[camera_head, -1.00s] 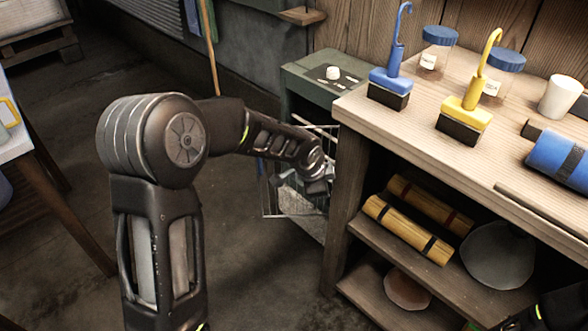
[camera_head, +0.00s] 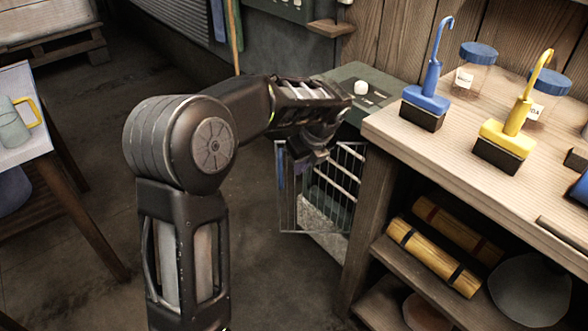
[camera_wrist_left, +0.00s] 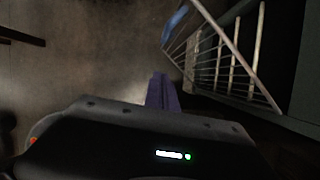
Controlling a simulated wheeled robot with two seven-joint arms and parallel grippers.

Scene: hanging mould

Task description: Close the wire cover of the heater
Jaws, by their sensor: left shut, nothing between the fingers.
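The heater (camera_head: 385,88) is a dark green box at the back, beside the workbench, with a small white knob on top. Its wire cover (camera_head: 288,205), a thin metal frame with bars, stands open at an angle from the front. The cover also shows in the wrist view (camera_wrist_left: 238,60), upper right, with a blue part on it. My left gripper (camera_head: 318,158) is shut and empty, at the cover's top edge in the head view. Its fingers (camera_wrist_left: 160,92) point at the floor left of the cover in the wrist view; I cannot tell whether they touch it. My right gripper is out of view.
The wooden workbench (camera_head: 408,150) stands close right of the heater, with brushes and jars on top and yellow rolls (camera_head: 432,257) on its shelf. A table (camera_head: 30,150) with a mug stands at the left. The floor (camera_head: 90,235) between is clear.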

